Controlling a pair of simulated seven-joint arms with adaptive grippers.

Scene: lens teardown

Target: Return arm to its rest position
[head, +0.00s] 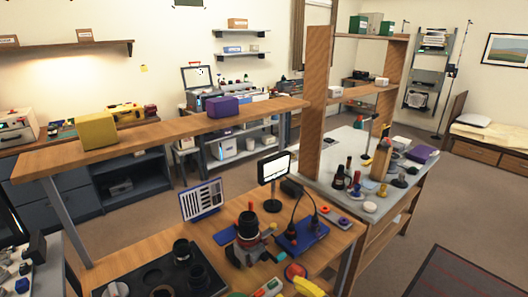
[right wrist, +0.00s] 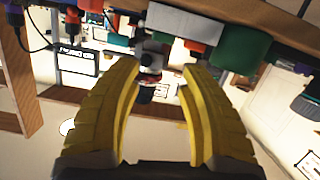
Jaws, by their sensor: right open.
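My right gripper (right wrist: 160,68) shows in the right wrist view with its two yellow ribbed fingers spread wide apart. Nothing is held between them; the small grey and dark things seen in the gap lie farther off. In the head view a yellow curved piece (head: 308,287) shows at the bottom edge; I cannot tell whether it is a finger of my right gripper. My left gripper is in neither view. A black lens barrel (head: 248,230) stands upright on the wooden workbench (head: 140,255). A dark tray (head: 205,284) with black ring-shaped parts is left of it.
A small screen (head: 274,168), a blue-framed tool panel (head: 201,200) and a blue pad (head: 300,236) with cables crowd the bench. A raised wooden shelf (head: 160,135) spans behind it. A cluttered side table (head: 335,165) stands right. Carpet (head: 425,220) is open beyond.

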